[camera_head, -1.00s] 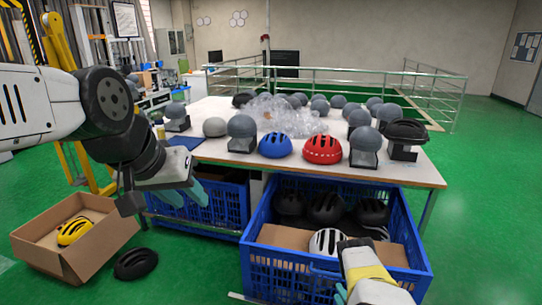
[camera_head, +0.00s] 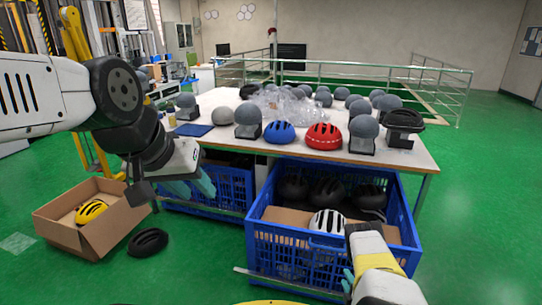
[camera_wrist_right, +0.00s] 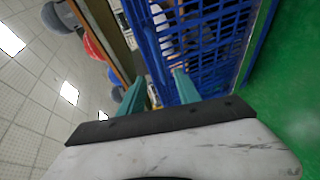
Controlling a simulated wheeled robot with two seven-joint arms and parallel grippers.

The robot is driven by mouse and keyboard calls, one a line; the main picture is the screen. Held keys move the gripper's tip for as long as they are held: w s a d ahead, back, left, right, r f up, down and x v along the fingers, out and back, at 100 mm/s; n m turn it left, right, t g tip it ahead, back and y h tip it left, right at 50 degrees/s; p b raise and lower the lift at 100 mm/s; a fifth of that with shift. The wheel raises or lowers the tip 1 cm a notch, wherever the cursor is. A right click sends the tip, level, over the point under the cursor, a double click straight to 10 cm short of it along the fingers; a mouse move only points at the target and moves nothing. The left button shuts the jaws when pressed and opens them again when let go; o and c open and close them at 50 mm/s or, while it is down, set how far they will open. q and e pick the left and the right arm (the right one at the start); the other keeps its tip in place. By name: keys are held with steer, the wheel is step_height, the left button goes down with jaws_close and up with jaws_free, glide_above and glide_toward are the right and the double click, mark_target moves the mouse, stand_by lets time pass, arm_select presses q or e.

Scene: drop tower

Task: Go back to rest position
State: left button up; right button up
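My left gripper (camera_head: 196,187) hangs at the left, in front of the table and above the floor. Its teal fingers look apart, with nothing between them. My right gripper (camera_head: 348,282) is low in front of the blue crate, its fingers partly hidden by the wrist in the head view. In the right wrist view my right gripper (camera_wrist_right: 158,92) has its two teal fingers spread apart and empty, with the crate's blue lattice wall (camera_wrist_right: 215,50) beyond them.
The blue crate (camera_head: 290,268) holds black helmets and a white helmet (camera_head: 327,222). The table (camera_head: 300,151) carries blue and red helmets and grey head forms. A cardboard box (camera_head: 105,238) with a yellow helmet (camera_head: 91,211) and a black helmet (camera_head: 148,242) lie on the green floor.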

steer(key=w+d+r+m+g+h, duration=0.1)
steer(key=w+d+r+m+h, duration=0.15)
steer(key=w+r, duration=0.7)
steer(key=w+d+r+m+g+h, duration=0.1)
steer(key=w+d+r+m, duration=0.4)
steer(key=r, duration=0.8)
steer(key=a+r+m+g, duration=0.1)
steer(key=a+r+m, duration=0.15)
steer(key=r, duration=0.75)
steer(key=a+r+m+g, duration=0.15)
steer(key=a+r, duration=0.25)
steer(key=r, duration=0.6)
steer(key=s+a+r+m+g+y, duration=0.1)
steer(key=s+a+r+m, duration=0.1)
steer(key=s+a+r, duration=0.45)
steer(key=s+a+r+m+g+y, duration=0.1)
steer(key=s+a+r+m+y, duration=0.15)
steer(key=s+r, duration=0.6)
steer(key=s+a+r+g, duration=0.1)
steer(key=s+a, duration=0.3)
steer(key=s, duration=0.8)
steer(key=s+a+r+m+g, duration=0.1)
steer(key=s+a+r, duration=0.3)
steer(key=s, duration=0.9)
steer(key=shift+s+a+g+y, duration=0.15)
steer(key=shift+s+g+y, duration=0.1)
steer(key=shift+g+y, duration=0.2)
